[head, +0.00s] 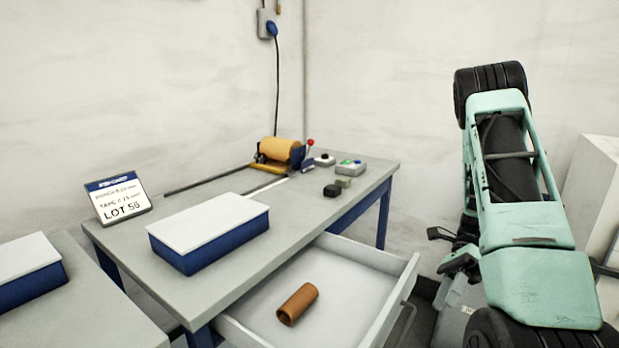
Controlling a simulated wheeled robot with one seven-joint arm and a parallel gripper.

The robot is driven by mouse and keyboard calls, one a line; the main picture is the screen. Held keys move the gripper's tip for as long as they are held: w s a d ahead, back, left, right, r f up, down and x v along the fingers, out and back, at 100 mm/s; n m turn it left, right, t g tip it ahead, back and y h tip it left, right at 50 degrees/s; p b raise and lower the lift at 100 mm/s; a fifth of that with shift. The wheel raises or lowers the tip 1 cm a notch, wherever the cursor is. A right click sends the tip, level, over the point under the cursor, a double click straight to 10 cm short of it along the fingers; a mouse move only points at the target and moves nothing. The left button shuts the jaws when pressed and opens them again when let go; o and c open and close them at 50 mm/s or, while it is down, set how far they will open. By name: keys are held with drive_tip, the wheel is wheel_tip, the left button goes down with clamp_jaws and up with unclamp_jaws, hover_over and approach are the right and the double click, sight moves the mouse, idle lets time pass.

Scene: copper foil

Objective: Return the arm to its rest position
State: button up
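My teal arm (505,210) stands folded at the right of the head view, right of the table and the open drawer. My gripper (452,262) seems to be the small dark and grey-green part low beside the arm, partly hidden behind the arm link. Its fingers are too small and covered to tell whether they are open or shut. I see nothing clearly held in it.
A grey table (205,295) carries a white-topped blue box (208,230), a copper-coloured roll (276,149) on a stand, small button boxes (351,167) and a sign (118,197). Its open drawer (350,310), holding a brown cylinder (298,303), juts toward my arm. A white cabinet (595,185) stands right.

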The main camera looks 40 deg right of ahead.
drive_tip(key=w+a+r+n+g+h+p, duration=0.1)
drive_tip(key=w+a+r+n+h, duration=0.15)
drive_tip(key=a+n, duration=0.45)
drive_tip(key=w+a+r+n+g+h+p, duration=0.1)
drive_tip(key=w+a+r+n+h, duration=0.1)
drive_tip(key=a+r+n+h, duration=0.45)
drive_tip(key=w+a+r+n+g+p, duration=0.1)
drive_tip(key=w+a+n, duration=0.3)
drive_tip(key=a, duration=0.5)
drive_tip(key=s+a+r+n+t+h+p, duration=0.1)
drive_tip(key=s+a+r+n+t, duration=0.1)
drive_tip(key=s+a+n, duration=0.3)
drive_tip(key=s+a+r+n+t+h+p, duration=0.1)
drive_tip(key=s+a+r+n+t, duration=0.2)
drive_tip(key=a+n, duration=0.8)
drive_tip(key=s+n, duration=0.1)
drive_tip(key=s, duration=0.1)
drive_tip(key=shift+s+a+r+n+t+h, duration=0.25)
drive_tip(key=shift+s+a+n+t+h, duration=0.05)
drive_tip(key=shift+n+t+h, duration=0.1)
drive_tip(key=shift+d, duration=0.1)
